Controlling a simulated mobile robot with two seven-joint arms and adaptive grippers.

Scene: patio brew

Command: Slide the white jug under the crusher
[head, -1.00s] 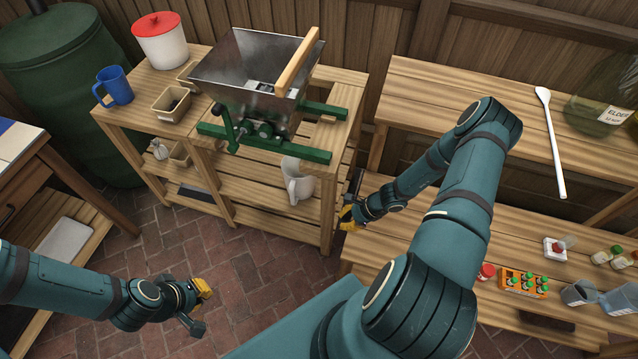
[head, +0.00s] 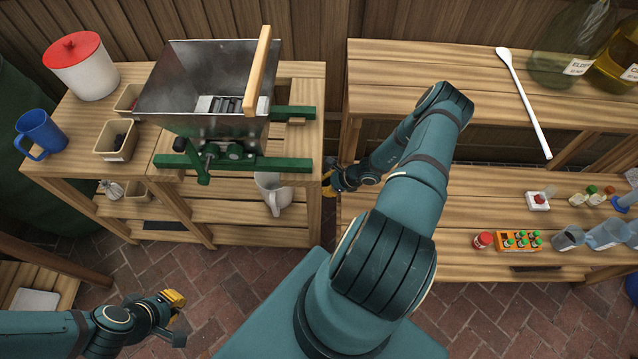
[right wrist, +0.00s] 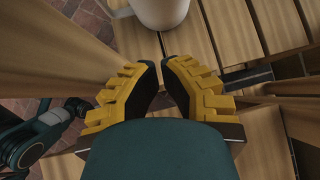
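The white jug (head: 272,192) stands on the slatted shelf below the crusher's right part, its handle toward the front. The crusher (head: 205,88) has a metal hopper and green frame on the wooden bench top; its right bars overhang above the jug. My right gripper (head: 331,187) is right of the jug, beside the bench's right post, apart from it. In the right wrist view the jug (right wrist: 160,12) is partly cut off at the top, beyond the fingertips (right wrist: 162,66), which have a narrow empty gap. My left gripper (head: 174,316) is open and empty over the floor.
A bench post (head: 314,208) stands between jug and right gripper. A blue mug (head: 40,133), a red-lidded pot (head: 82,68) and small bins (head: 115,140) are left of the crusher. The right bench (head: 430,225) bears an orange vial rack (head: 519,241).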

